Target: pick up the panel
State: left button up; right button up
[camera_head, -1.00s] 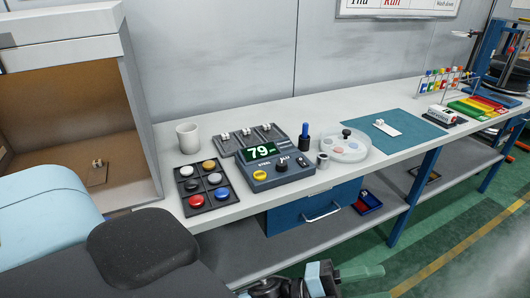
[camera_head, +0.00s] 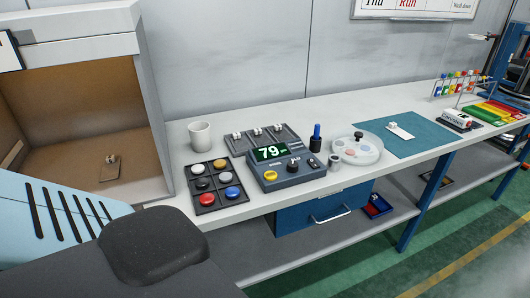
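I cannot tell for certain which thing is the panel. A small brown plate with a pale knob (camera_head: 111,169) lies on the floor of an open box (camera_head: 152,120) at the left. A thin white plate with a small block on it (camera_head: 400,131) lies on a teal mat (camera_head: 425,140) at the right of the bench. Nothing touches either plate. Neither of my grippers shows in the view. A light blue and black arm of mine fills the lower left and hides the box's front lower part.
On the bench (camera_head: 330,112) stand a white cup (camera_head: 199,135), a tray of coloured discs (camera_head: 222,197), a grey device reading 79 (camera_head: 288,172), a dark bottle (camera_head: 316,140) and a round palette (camera_head: 358,150). A blue drawer (camera_head: 300,215) hangs below. The bench's back strip is clear.

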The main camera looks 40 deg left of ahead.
aim_at(392, 127)
jog(key=u, duration=1.2)
jog(key=i+u, duration=0.15)
jog(key=u, duration=0.35)
jog(key=i+l, duration=0.7)
jog(key=i, duration=0.2)
jog(key=z, duration=1.4)
jog(key=i+l+u, duration=0.1)
jog(key=l, duration=0.25)
